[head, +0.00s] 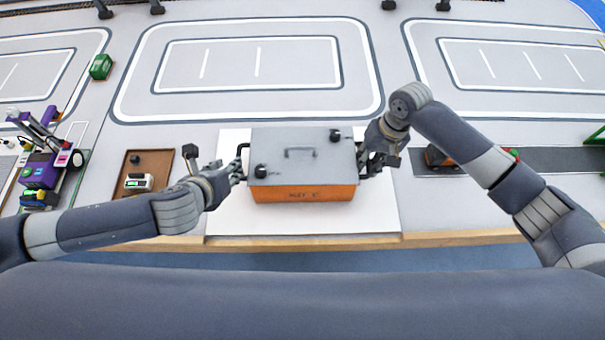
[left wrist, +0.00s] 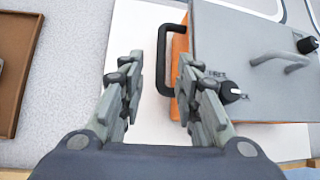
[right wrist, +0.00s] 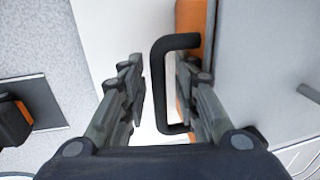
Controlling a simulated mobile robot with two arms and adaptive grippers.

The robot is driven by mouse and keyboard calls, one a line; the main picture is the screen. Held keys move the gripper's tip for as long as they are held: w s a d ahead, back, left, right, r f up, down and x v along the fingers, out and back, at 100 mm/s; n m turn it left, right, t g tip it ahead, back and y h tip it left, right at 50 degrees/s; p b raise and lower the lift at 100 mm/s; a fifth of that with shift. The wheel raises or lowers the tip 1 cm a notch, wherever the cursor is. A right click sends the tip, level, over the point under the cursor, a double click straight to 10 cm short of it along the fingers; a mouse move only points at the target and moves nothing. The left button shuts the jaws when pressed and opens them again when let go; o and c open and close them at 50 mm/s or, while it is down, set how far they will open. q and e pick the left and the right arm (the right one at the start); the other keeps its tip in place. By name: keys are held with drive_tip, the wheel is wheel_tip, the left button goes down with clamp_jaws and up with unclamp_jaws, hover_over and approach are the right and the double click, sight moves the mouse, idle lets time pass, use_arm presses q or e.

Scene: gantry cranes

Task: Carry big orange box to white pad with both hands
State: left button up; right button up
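The big orange box (head: 305,192) has a grey lid with a top handle and black knobs, and a black handle on each side. It is over the white pad (head: 290,226), whose bare part shows around it; I cannot tell whether it rests on it. My left gripper (left wrist: 158,85) is open, with the box's left black handle (left wrist: 172,62) between or just ahead of its fingers. My right gripper (right wrist: 160,90) is open, with the other black handle (right wrist: 158,85) between its fingers. Neither gripper visibly squeezes a handle.
A brown tray (head: 156,162) with a small white device lies left of the pad. A purple and green machine (head: 42,172) stands at the far left. A dark strip with an orange and black vehicle (head: 440,158) lies right. White-outlined floor areas behind are clear.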

wheel_tip(320, 180, up, 12)
drive_tip(key=d, duration=0.2)
drive_tip(key=shift+f, duration=0.15)
idle(0.6)
